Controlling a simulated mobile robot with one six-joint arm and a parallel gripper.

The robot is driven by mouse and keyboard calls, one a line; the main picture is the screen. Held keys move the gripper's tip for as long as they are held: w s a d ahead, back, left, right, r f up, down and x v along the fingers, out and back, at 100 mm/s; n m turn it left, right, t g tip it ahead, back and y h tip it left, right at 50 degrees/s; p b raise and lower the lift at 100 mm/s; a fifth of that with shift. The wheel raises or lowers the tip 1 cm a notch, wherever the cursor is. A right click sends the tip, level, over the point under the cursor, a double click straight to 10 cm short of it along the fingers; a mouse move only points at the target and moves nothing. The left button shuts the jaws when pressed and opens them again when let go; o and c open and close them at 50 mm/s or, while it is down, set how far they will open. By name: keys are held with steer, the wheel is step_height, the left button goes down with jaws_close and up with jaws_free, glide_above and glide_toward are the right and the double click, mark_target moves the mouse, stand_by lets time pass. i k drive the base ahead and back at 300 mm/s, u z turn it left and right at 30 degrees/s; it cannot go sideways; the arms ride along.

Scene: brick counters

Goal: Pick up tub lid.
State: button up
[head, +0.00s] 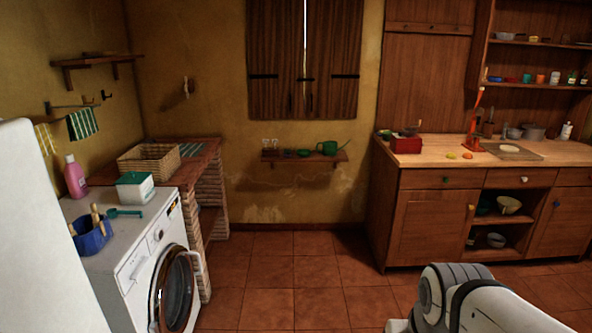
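A white tub (136,194) stands upright on top of the washing machine at the left. A green lid (136,178) lies flat on top of the tub and looks closed over it. A white and grey part of my arm shows at the bottom right, far from the tub. My gripper itself is not in view.
The white washing machine (136,266) also bears a green scoop (125,213) and a blue container (93,239) with wooden-handled items. A pink bottle (75,177) and a wicker basket (149,158) stand nearby. The tiled floor (289,273) in the middle is clear. A wooden cabinet (428,224) stands right.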

mark_target(132, 178)
steer(key=u, duration=0.1)
steer(key=i, duration=1.55)
steer(key=u, duration=0.9)
steer(key=i, duration=1.45)
steer(key=u, duration=1.1)
steer(key=i, duration=0.75)
steer(key=u, duration=0.35)
